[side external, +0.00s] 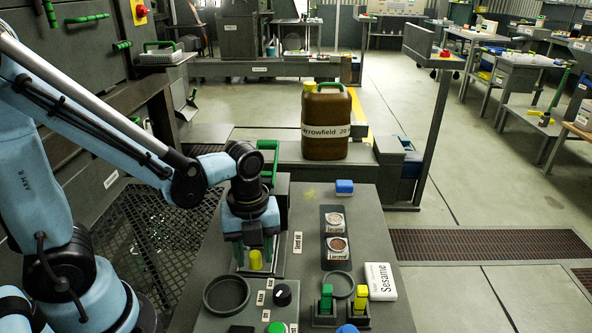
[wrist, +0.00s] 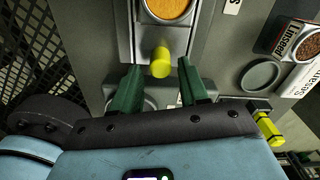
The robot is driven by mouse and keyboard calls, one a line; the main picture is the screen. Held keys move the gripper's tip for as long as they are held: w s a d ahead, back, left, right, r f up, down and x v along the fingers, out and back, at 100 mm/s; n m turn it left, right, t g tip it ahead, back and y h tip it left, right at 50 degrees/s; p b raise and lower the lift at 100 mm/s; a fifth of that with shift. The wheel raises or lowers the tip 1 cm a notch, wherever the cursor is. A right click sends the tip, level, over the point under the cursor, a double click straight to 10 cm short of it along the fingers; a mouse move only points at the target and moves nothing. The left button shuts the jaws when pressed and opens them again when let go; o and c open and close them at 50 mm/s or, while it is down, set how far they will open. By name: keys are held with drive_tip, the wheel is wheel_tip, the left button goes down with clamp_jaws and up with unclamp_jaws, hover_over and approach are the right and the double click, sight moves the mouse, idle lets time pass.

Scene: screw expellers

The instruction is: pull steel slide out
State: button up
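The steel slide (side external: 262,274) is a bright metal piece beneath my gripper, with a yellow knob (side external: 255,260) at its near end. In the wrist view the slide (wrist: 139,44) carries a round dish of orange material (wrist: 167,9), cut off by the top edge. The yellow knob (wrist: 160,66) stands out toward me there. My gripper (side external: 255,250) points down over the knob. In the wrist view its two green fingers (wrist: 158,72) are apart, one on each side of the knob, with visible gaps. Much of the slide is hidden in the side view.
A brown jug (side external: 326,122) stands behind. A mesh grating lies to the left.

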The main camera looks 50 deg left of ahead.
drive_tip(key=shift+o, duration=0.3)
drive_tip(key=shift+a+r, duration=0.1)
drive_tip(key=shift+r, duration=0.05)
wheel_tip(320, 180, up, 12)
idle(0.7)
drive_tip(key=a+n+t, duration=0.1)
drive_tip(key=n+t, duration=0.1)
drive_tip(key=n, duration=0.6)
drive_tip(key=w+a+f+n+t, duration=0.1)
drive_tip(key=n+t, duration=0.1)
drive_tip(key=n, duration=0.6)
drive_tip(key=w+f+n+t, duration=0.1)
drive_tip(key=n+t, duration=0.2)
drive_tip(key=n, duration=0.5)
drive_tip(key=shift+w+a, duration=0.1)
drive_tip(key=shift+a, duration=0.3)
